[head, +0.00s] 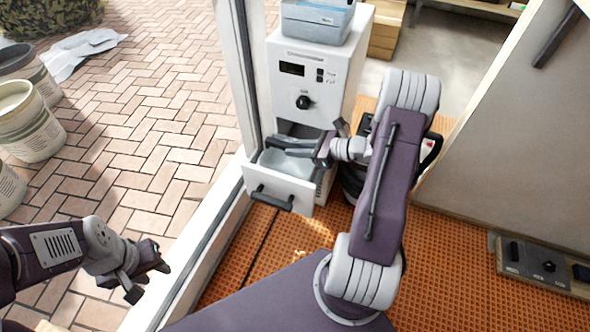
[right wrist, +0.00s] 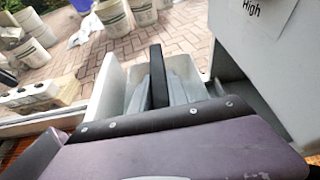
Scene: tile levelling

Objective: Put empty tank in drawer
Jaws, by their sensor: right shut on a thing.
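The drawer (head: 283,187) of a white machine (head: 325,92) is pulled out and has a dark bar handle on its front. A pale grey translucent tank (head: 276,160) sits inside the drawer opening, partly hidden by my right gripper; whether it rests on the bottom I cannot tell. My right gripper (head: 322,150) is shut on the tank at its upper part, just above the drawer. In the right wrist view the drawer's white side wall (right wrist: 106,92) stands left of the tank (right wrist: 183,88). My left gripper (head: 150,281) is open and empty, away at the lower left.
A blue-grey container (head: 318,20) sits on top of the machine. A white post (head: 239,75) stands close to the drawer's left. Several buckets (head: 25,120) stand on the brick paving. A wooden board with dark fittings (head: 545,264) lies on the orange floor at right.

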